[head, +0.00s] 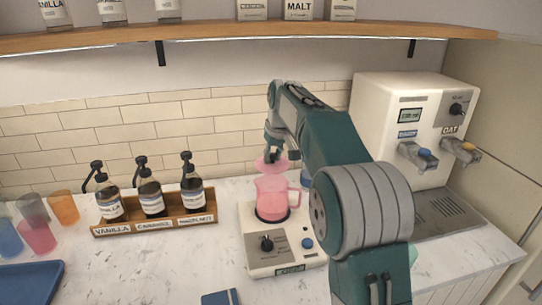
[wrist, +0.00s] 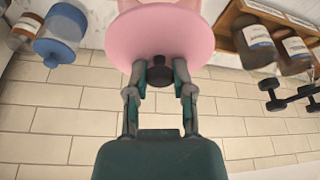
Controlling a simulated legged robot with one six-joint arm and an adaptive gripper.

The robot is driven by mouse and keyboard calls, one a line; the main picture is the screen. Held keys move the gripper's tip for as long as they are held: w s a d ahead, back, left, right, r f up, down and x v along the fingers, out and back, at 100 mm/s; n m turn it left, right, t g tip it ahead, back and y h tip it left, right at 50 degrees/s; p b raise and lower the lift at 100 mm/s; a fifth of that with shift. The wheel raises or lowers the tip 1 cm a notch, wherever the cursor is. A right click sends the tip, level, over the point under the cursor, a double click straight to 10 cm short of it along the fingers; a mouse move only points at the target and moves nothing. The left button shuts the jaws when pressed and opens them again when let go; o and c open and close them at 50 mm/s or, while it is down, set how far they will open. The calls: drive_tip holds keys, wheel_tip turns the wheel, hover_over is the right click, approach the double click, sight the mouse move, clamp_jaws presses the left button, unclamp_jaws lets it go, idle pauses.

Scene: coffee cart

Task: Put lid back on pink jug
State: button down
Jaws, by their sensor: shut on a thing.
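The pink jug (head: 271,201) stands upright on the white appliance with a black knob, its handle to the right. The pink lid (head: 269,166) is above the jug's mouth, apart from it or nearly so; the exact gap is hard to tell. My gripper (head: 272,150) is over the lid, shut on its dark knob. In the wrist view the two fingertips (wrist: 160,72) pinch the black knob, and the round pink lid (wrist: 128,38) hides most of the jug behind it.
A wooden rack (head: 155,226) with several pump syrup bottles stands left of the jug. A white dispenser (head: 402,118) with taps stands right. Coloured cups (head: 64,207) are at far left. A wooden shelf (head: 220,36) runs overhead. A blue-lidded jar (wrist: 61,35) shows in the wrist view.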

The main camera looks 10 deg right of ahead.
drive_tip(key=shift+a+f, duration=0.1)
drive_tip(key=shift+f, duration=2.75)
drive_tip(key=shift+f, duration=0.1)
drive_tip(key=shift+c, duration=2)
unclamp_jaws()
drive_tip(key=o, duration=0.4)
